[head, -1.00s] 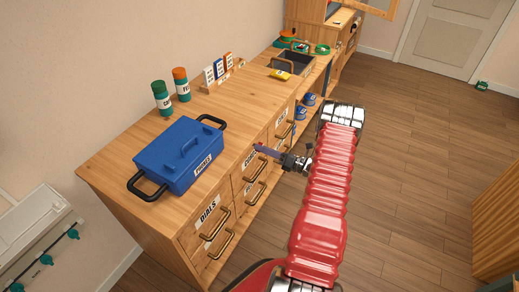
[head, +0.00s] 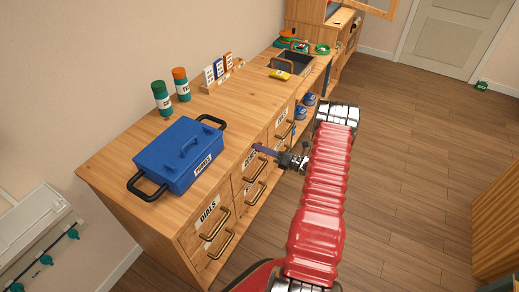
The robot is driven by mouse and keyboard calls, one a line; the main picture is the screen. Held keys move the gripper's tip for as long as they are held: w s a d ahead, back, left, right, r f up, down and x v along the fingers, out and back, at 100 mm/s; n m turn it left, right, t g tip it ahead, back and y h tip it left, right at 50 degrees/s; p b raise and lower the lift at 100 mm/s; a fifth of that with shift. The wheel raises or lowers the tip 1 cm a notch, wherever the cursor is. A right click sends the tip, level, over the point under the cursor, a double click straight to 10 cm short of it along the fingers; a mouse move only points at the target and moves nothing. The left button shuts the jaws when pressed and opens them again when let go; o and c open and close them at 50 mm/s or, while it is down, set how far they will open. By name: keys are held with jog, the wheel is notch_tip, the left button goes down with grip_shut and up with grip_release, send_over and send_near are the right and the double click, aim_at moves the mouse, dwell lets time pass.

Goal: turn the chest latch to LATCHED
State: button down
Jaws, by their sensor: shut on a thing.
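My gripper (head: 262,149) is at the front of the wooden drawer chest (head: 140,150), by the upper drawers in the middle of the head view. A slim blue-purple piece with a reddish tip points left from its dark wrist. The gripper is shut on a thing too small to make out. I cannot tell the latch, its setting or a LATCHED mark apart in this view; the gripper and its arm cover part of the front.
A blue PHONES box (head: 178,165) with black handles stands on the chest top. A green-capped jar (head: 161,99) and an orange-capped jar (head: 181,85) stand behind it. Brass drawer handles (head: 213,238) stick out of the front. The floor (head: 420,150) at right is clear.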

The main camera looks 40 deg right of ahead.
jog(key=shift+a, duration=0.3)
jog(key=shift+d, duration=0.2)
